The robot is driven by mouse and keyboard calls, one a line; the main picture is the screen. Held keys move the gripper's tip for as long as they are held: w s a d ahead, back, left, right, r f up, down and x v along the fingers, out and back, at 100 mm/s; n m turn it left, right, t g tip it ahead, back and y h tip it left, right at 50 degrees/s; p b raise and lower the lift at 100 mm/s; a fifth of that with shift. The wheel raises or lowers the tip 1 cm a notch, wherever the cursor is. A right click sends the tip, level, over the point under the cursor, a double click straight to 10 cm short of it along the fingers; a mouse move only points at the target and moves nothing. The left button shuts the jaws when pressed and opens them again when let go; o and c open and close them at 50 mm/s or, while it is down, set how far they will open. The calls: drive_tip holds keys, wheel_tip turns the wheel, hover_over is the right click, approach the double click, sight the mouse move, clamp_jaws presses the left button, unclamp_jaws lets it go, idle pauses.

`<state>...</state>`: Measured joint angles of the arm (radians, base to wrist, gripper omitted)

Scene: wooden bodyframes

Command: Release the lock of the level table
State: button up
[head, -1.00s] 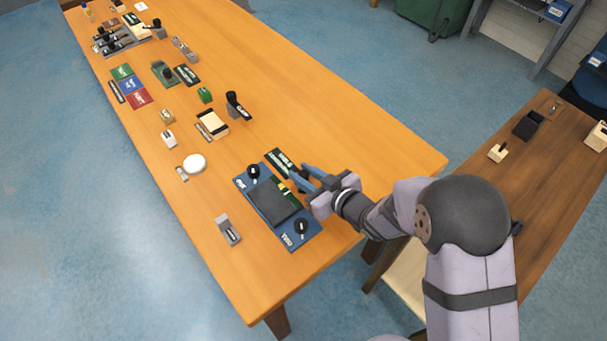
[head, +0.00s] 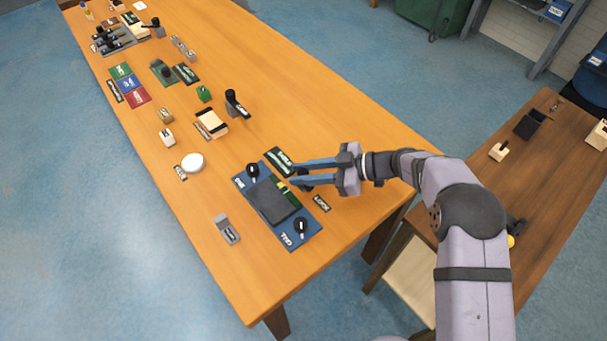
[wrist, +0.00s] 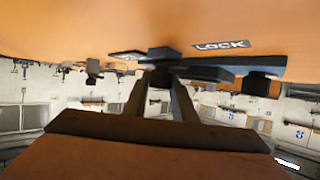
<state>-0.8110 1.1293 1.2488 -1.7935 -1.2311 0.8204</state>
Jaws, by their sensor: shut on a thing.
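The level table is a blue base (head: 285,236) with a dark grey plate (head: 269,203) on top, near the front of the wooden bench. Black knobs stand at its back corner (head: 252,171) and front corner (head: 301,225). A green and yellow strip (head: 281,187) lies beside the plate. The LOCK label (head: 322,203) lies on the bench to the right. My gripper (head: 292,174) reaches in from the right, low and level, shut on the dark lock knob (head: 306,180), which the fingers partly cover. The wrist view, upside down, shows the dark knob (wrist: 162,53) at the fingertips.
A dark label plate (head: 278,161) lies just behind the fingers. A grey block (head: 227,229) and a white round button (head: 192,163) are to the left. More fixtures stand farther back. A second brown table (head: 480,190) is at right, beyond a gap.

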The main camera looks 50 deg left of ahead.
drive_tip(key=shift+a+r+n+g+h+b, duration=0.1)
drive_tip(key=shift+r+n+g+h+b, duration=0.15)
drive_tip(key=shift+n+g+h, duration=0.2)
drive_tip(key=o, duration=1)
drive_tip(key=shift+f, duration=0.1)
drive_tip(key=shift+o, duration=0.2)
drive_tip(key=shift+b+v, duration=1)
drive_tip(key=shift+v, duration=2.65)
